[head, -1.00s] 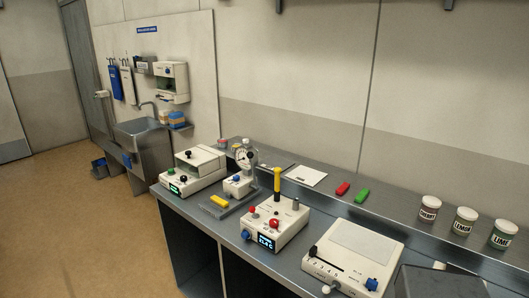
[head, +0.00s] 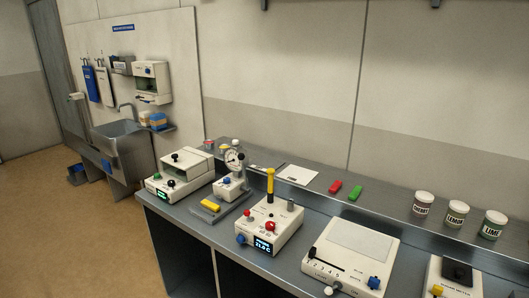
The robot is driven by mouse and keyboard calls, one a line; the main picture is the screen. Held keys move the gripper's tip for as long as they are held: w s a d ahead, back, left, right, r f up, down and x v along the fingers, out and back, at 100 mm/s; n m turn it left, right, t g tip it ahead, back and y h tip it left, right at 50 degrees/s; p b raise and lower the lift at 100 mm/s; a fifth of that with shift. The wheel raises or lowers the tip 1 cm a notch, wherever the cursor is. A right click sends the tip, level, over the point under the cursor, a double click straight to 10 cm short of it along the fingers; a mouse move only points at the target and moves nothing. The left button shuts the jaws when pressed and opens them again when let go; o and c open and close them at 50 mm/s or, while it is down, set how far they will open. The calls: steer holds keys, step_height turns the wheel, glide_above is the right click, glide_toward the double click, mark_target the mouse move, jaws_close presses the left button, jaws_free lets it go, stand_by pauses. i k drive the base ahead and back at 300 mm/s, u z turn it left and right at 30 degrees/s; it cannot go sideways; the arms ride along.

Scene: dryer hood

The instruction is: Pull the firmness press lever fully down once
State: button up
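My gripper is not in view.
The grey counter (head: 190,222) also carries a white device (head: 178,172) at left, a slider device (head: 350,250) and a dark-topped device (head: 456,282) at right. Red (head: 335,187) and green (head: 355,193) pieces and several jars line the back ledge. Floor (head: 110,240) at left is open.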

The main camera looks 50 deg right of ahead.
mark_target(240, 156)
steer(key=u, duration=0.7)
steer(key=k, duration=0.1)
steer(key=z, duration=2.25)
steer(key=k, duration=0.95)
steer(key=u, duration=0.15)
steer(key=i, duration=0.95)
steer(key=z, duration=0.05)
